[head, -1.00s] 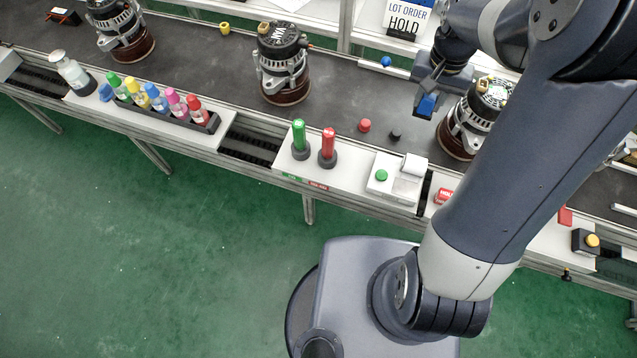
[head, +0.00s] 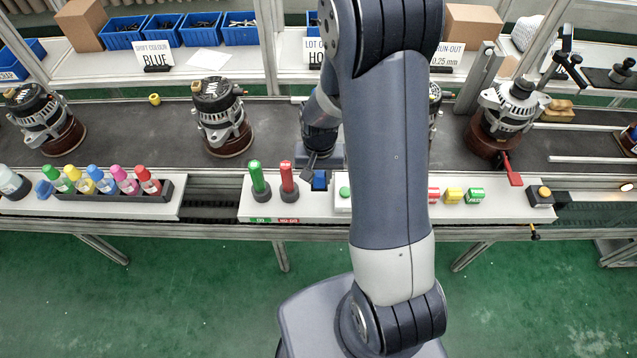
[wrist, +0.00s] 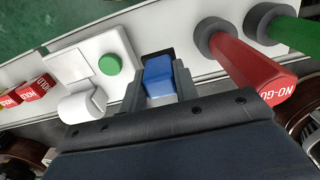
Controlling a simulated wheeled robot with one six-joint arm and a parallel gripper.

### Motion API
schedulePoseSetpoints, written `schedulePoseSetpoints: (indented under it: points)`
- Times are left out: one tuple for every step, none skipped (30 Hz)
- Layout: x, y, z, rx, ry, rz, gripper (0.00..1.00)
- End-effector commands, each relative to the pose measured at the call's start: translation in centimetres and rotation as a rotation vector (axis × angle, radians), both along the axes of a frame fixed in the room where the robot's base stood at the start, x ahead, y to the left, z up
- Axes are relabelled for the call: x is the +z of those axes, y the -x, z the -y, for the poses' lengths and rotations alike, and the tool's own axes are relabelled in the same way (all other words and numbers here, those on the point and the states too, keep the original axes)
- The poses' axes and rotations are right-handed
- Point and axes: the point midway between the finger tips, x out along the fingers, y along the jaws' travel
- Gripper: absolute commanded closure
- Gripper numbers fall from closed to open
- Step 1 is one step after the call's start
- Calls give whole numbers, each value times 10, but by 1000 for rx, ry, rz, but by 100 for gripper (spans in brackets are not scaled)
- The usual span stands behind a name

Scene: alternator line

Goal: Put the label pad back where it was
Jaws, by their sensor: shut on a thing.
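My gripper (wrist: 159,66) is shut on a small blue block (wrist: 158,80), which sits between the two dark fingers in the wrist view. No lettering shows on it, so I cannot tell for sure that it is the label pad. The block also shows in the head view (head: 320,180), at the white front ledge (head: 300,211). It is between the red NO-GO gauge (head: 287,178) and the white device with a green button (wrist: 92,62). A dark patch lies just beyond it; I cannot tell whether the block touches the ledge.
A green gauge (head: 258,178) stands left of the red one. Red HOLD blocks (wrist: 37,88) lie beyond the white device, with yellow (head: 454,195) and green (head: 475,195) blocks farther right. Alternators (head: 222,115) stand on the dark belt. My arm hides part of the belt.

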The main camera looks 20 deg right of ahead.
Motion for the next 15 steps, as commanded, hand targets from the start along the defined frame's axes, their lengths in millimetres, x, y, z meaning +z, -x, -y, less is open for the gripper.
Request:
schedulePoseSetpoints:
  points:
    - [-5,1,0,0,0,-3,88]
    - [-9,1,0,0,0,-5,88]
    - [-15,1,0,0,0,-5,88]
    - [-19,1,0,0,0,-5,88]
    - [-22,1,0,0,0,-5,88]
    - [-27,1,0,0,-1,-5,88]
    - [-30,1,0,0,0,-5,88]
    - [-33,1,0,0,0,-3,88]
    - [-35,1,0,0,0,-3,88]
    - [-37,1,0,0,0,-3,88]
    - [-38,1,0,0,0,-2,88]
    - [-39,0,0,0,0,-1,88]
    - [-39,0,0,1,0,-1,88]
    - [-39,0,0,1,0,0,88]
    - [-39,0,0,1,0,0,88]
